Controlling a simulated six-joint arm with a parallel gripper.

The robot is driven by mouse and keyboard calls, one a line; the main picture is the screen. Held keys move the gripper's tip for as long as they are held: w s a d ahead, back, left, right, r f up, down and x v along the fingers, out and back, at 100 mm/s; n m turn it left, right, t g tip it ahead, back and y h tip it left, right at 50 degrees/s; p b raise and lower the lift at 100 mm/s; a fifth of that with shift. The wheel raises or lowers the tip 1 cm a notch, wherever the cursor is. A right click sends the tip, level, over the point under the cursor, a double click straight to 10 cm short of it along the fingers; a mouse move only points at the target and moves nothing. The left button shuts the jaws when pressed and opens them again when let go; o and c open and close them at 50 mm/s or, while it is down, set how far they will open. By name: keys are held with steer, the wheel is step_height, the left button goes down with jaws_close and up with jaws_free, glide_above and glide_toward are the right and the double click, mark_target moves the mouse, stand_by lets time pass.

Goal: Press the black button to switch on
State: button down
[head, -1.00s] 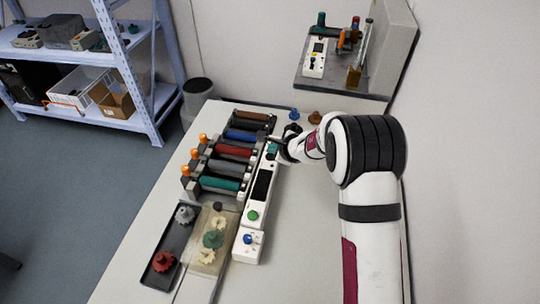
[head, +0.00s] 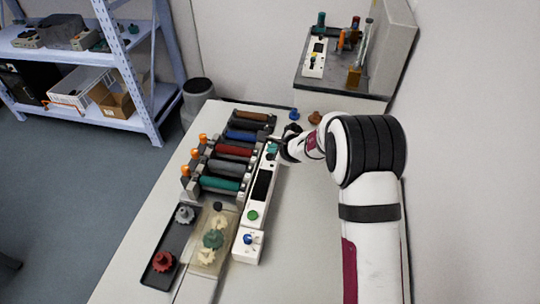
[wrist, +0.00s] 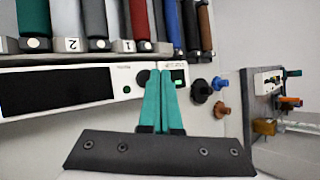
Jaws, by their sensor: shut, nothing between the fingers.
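The white panel (head: 257,200) with a dark screen lies along the rollers on the table; it also shows in the wrist view (wrist: 125,70). In the wrist view, a dark round button (wrist: 142,78) sits on the panel's right part, just left of my fingertips and partly hidden by them. In the head view, my gripper (head: 272,148) is at the panel's far end. I cannot tell whether the fingertips touch it.
Several coloured rollers (head: 220,184) stand left of the panel. A black knob (wrist: 200,90), a blue knob (wrist: 222,82) and an orange knob (wrist: 220,109) stand beyond the panel. A tray with gears (head: 172,236) is at the near left.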

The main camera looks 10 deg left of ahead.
steer(key=shift+f, duration=0.1)
stand_by(0.3)
steer(key=shift+f, duration=0.3)
steer(key=shift+f, duration=0.45)
stand_by(0.6)
steer(key=shift+r, duration=0.85)
steer(key=shift+r, duration=2.55)
